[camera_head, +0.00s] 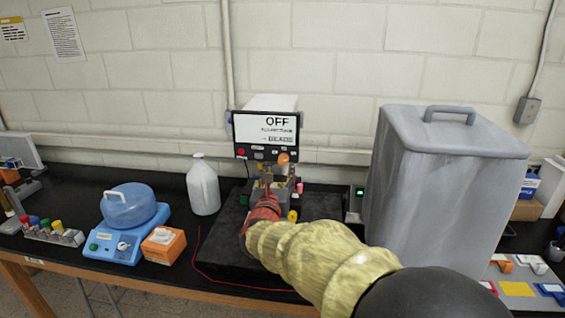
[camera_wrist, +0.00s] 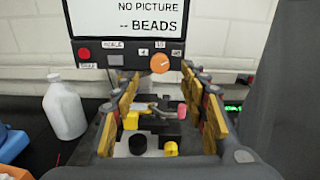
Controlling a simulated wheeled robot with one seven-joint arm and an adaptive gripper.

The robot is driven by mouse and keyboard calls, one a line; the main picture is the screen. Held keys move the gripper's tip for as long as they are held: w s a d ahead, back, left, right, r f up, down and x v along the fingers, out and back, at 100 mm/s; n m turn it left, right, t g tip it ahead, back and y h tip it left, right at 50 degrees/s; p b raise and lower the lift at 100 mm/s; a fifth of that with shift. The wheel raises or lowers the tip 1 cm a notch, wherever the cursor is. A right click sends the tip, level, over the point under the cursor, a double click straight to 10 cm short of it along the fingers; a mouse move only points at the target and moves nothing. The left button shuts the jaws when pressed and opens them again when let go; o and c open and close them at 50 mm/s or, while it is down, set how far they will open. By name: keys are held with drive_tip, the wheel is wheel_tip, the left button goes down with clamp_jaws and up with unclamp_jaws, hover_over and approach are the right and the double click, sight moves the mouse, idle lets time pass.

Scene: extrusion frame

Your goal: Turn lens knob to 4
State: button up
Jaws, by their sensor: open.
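An orange round knob (camera_wrist: 160,63) sits at the lower right of a dark control panel, with small white labels around its upper side, one reading 10. A pale mark on the knob seems to point up and right; the exact setting is too small to tell. In the head view the knob (camera_head: 283,158) shows just above my gripper. My gripper (camera_wrist: 161,82) is open and empty, its yellow-padded fingers reaching toward the panel on either side of and below the knob, apparently not touching it. In the head view my gripper (camera_head: 276,178) partly hides the device below the screen.
Black, yellow and pink parts sit below the panel. A white jug (camera_head: 203,186) and a blue machine (camera_head: 128,222) stand left. A large grey lidded bin (camera_head: 440,190) stands close on the right. A red wire (camera_head: 235,285) lies in front.

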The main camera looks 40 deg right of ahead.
sight(283, 160)
drive_tip(key=shift+x, duration=3.95)
drive_tip(key=shift+c, duration=1.2)
clamp_jaws()
